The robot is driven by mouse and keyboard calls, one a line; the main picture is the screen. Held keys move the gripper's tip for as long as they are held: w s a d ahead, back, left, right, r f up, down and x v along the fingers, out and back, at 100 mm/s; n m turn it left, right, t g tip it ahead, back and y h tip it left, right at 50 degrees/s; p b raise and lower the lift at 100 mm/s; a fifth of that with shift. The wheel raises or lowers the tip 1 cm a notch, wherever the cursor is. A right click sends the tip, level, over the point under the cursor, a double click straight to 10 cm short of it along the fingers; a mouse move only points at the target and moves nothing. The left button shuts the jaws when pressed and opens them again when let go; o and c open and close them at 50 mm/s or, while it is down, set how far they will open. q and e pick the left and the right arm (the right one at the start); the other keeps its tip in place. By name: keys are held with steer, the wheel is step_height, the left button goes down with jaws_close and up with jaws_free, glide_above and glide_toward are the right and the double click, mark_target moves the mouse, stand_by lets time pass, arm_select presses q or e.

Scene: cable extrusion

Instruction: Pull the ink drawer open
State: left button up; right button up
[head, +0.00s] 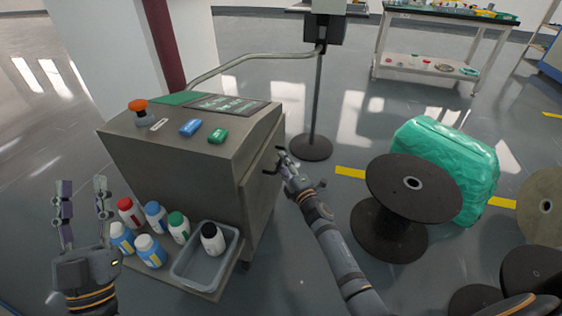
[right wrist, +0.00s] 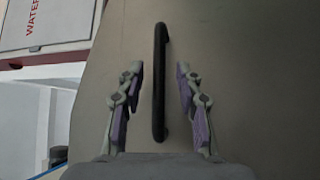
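The ink drawer's front (right wrist: 225,60) is a plain grey-beige panel on the right side of the grey cabinet (head: 160,165). It looks closed, though the head view shows it at a steep angle. Its black bar handle (right wrist: 159,85) runs upright in the right wrist view and also shows in the head view (head: 270,171). My right gripper (right wrist: 159,75) is open, with one finger on each side of the handle and a gap on both sides. My left gripper (head: 82,185) is open and empty, left of the cabinet.
Several bottles (head: 150,250) and a grey tray (head: 203,262) holding one bottle stand on the cabinet's front ledge. A dark spool (head: 412,187) and a green wrapped bundle (head: 460,165) stand to the right. A stand base (head: 310,148) is behind my right gripper. Some floor between cabinet and spool is clear.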

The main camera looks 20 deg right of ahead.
steer(key=shift+w+a+r, duration=0.15)
steer(key=shift+w, duration=0.45)
jaws_close()
